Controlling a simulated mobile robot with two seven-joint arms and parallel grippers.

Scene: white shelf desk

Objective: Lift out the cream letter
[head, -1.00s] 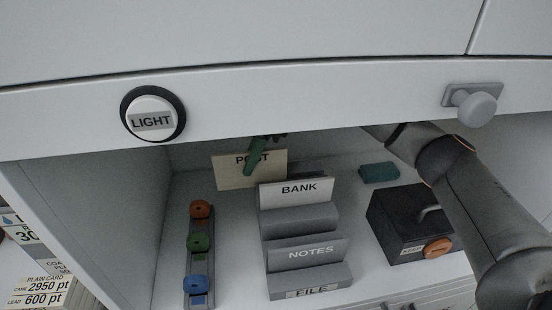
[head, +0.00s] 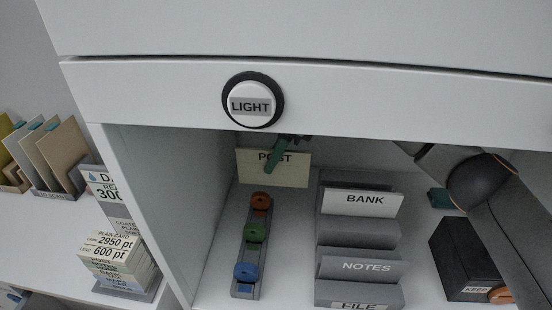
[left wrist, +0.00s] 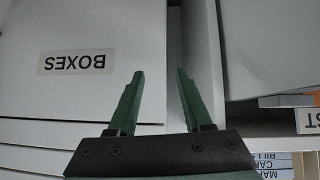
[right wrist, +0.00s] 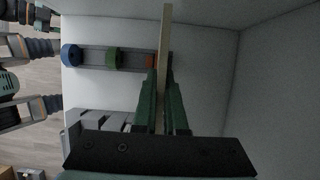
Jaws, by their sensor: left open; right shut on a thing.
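The cream letter (head: 258,178), marked POST, is held upright in the shade under the desk's upper front, behind the row of coloured knobs. My right gripper (head: 276,154) is shut on its upper part; the arm comes in from the right. In the right wrist view the letter (right wrist: 165,40) shows edge-on between the fingertips (right wrist: 162,88). The grey letter rack (head: 385,240) stands to the right, apart from the letter, with dividers marked BANK, NOTES and FILE. My left gripper (left wrist: 160,90) is open and empty in the left wrist view, before a panel marked BOXES.
A grey strip with orange, green and blue knobs (head: 255,233) stands left of the rack. A dark box (head: 464,262) is at right. The compartment's left wall (head: 165,195) is close to the letter. Card stacks (head: 118,262) lie outside it. A LIGHT button (head: 252,100) is above.

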